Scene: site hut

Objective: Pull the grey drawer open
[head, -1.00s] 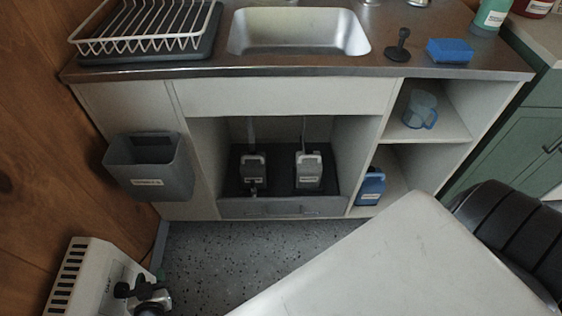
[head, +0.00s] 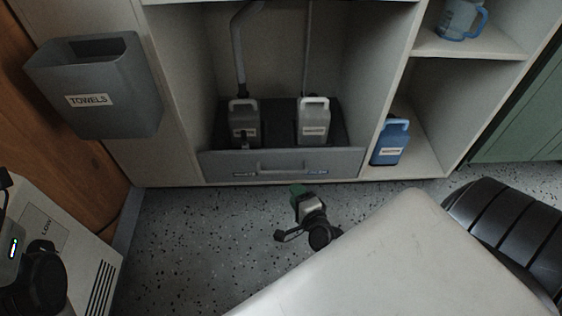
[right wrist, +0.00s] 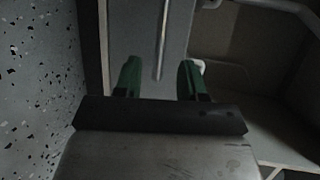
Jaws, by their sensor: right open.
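The grey drawer (head: 342,164) is low under the sink, its front flush with the cabinet, so it appears shut. Its bar handle (head: 290,165) runs across the front. My right gripper (head: 296,189) has green fingertips and shows just below the drawer front in the head view. In the right wrist view my right gripper (right wrist: 159,78) is open and empty. The handle (right wrist: 163,38) points down between its two fingers, against the drawer front (right wrist: 135,35). I cannot tell how far the fingertips are from the handle. My left gripper is not in view.
Two jugs, one dark grey (head: 244,124) and one light (head: 313,122), stand behind the drawer front. A blue jug (head: 390,142) stands in the right compartment. A grey towel bin (head: 98,88) hangs at left. The speckled floor (head: 200,235) is clear.

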